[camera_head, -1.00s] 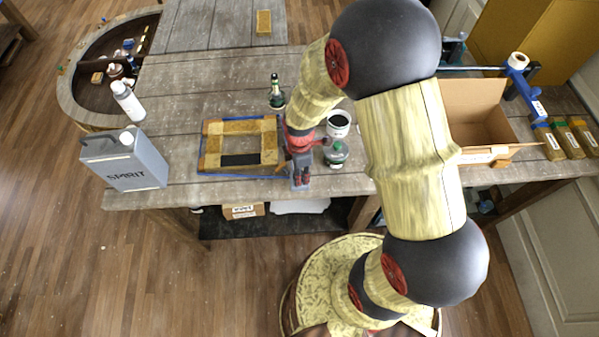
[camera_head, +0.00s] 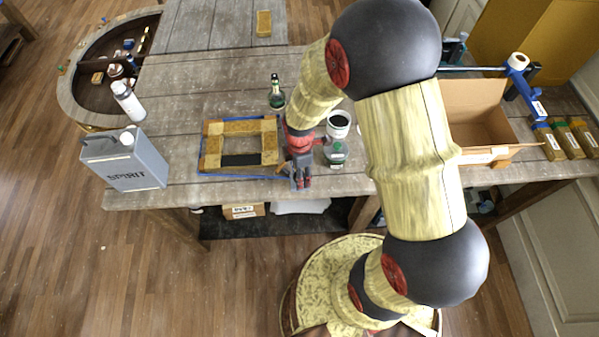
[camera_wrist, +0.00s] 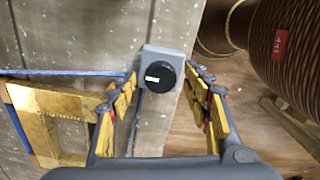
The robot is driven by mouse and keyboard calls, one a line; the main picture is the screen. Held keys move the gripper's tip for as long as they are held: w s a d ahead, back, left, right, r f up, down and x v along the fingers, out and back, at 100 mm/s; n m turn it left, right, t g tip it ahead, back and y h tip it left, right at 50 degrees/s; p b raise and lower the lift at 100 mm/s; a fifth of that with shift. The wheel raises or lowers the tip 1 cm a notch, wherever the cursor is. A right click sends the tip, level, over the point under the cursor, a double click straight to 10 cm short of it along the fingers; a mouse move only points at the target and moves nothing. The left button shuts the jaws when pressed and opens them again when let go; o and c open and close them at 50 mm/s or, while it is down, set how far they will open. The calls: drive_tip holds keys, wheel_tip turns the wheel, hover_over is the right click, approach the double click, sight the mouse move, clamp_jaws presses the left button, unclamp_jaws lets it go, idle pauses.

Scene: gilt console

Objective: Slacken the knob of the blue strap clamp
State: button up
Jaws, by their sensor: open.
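The strap clamp has a grey block (camera_wrist: 150,54) with a round black knob (camera_wrist: 165,77) bearing a white mark. The mark lies nearly level in the wrist view. Its blue strap (camera_wrist: 60,73) runs around a gilt frame (camera_wrist: 62,102); the frame (camera_head: 240,128) lies near the table's front edge in the head view. My gripper (camera_wrist: 163,88) is open, one finger on each side of the knob in the wrist view, with no visible contact. In the head view my gripper (camera_head: 301,180) is at the frame's right front corner and hides the clamp block and knob.
A green-capped bottle (camera_head: 336,154) and a white pot (camera_head: 339,123) stand close right of my gripper. A dark green bottle (camera_head: 276,95) is behind it. A grey spirit can (camera_head: 140,170) stands left, an open cardboard box (camera_head: 475,105) right. Table behind the frame is mostly clear.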

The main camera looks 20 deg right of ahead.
wheel_tip(320, 180, up, 12)
idle(0.6)
idle(0.5)
drive_tip(key=s+r+m+t+b, duration=0.5)
drive_tip(key=s+r+m+b, duration=0.5)
drive_tip(key=m, duration=0.7)
drive_tip(key=s+b, duration=0.3)
drive_tip(key=shift+s+t, duration=0.3)
drive_tip(key=shift+d, duration=0.1)
